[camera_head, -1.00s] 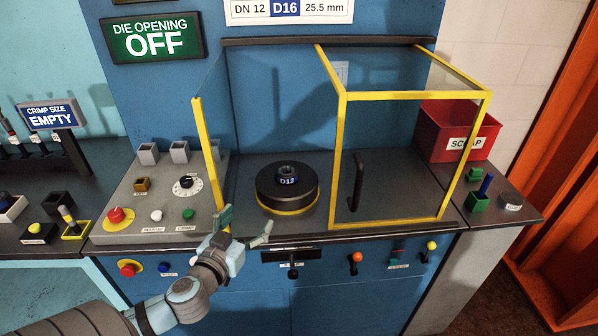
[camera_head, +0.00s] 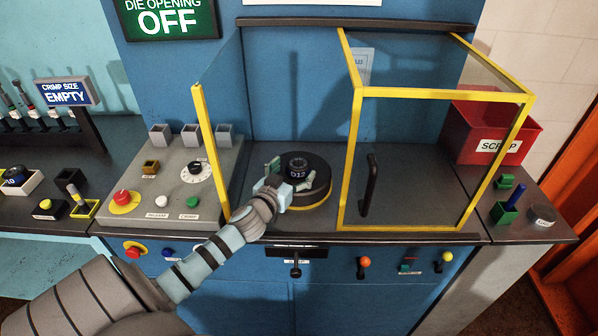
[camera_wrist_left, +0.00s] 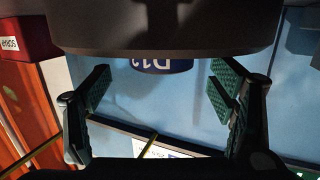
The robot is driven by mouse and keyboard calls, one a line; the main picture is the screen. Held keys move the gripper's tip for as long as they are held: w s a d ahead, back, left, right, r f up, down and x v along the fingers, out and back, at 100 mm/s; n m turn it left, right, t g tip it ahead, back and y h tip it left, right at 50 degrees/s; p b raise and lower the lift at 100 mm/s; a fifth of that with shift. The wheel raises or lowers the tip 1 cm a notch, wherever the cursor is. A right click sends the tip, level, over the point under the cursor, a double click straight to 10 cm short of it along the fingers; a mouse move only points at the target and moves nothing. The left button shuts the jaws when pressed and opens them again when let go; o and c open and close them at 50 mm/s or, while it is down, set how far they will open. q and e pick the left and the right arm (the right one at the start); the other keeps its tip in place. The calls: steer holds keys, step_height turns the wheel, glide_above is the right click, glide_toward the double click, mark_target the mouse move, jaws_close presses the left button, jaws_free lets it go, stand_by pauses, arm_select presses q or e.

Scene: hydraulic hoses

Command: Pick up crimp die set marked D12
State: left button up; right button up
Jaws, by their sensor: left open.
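The D12 crimp die set (camera_head: 297,165) is a small dark ring piece with a blue D12 label. It sits on top of a black round base (camera_head: 318,197) with a yellow band, inside the open bay of the blue machine. My left gripper (camera_head: 292,180) is open at the die set's front, its fingers spread to either side. In the left wrist view the blue D12 label (camera_wrist_left: 163,65) shows upside down between the green finger pads (camera_wrist_left: 162,82), with a gap on both sides. My right gripper is not in view.
A yellow-framed clear guard (camera_head: 355,150) with a black handle (camera_head: 370,185) stands right of the base. A yellow post (camera_head: 208,150) stands close left of my gripper. A control panel (camera_head: 160,180) lies left; a red scrap bin (camera_head: 490,130) stands right.

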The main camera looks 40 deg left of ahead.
arm_select(q)
steer(key=shift+x, duration=1.15)
steer(key=shift+s+r, duration=0.1)
jaws_close()
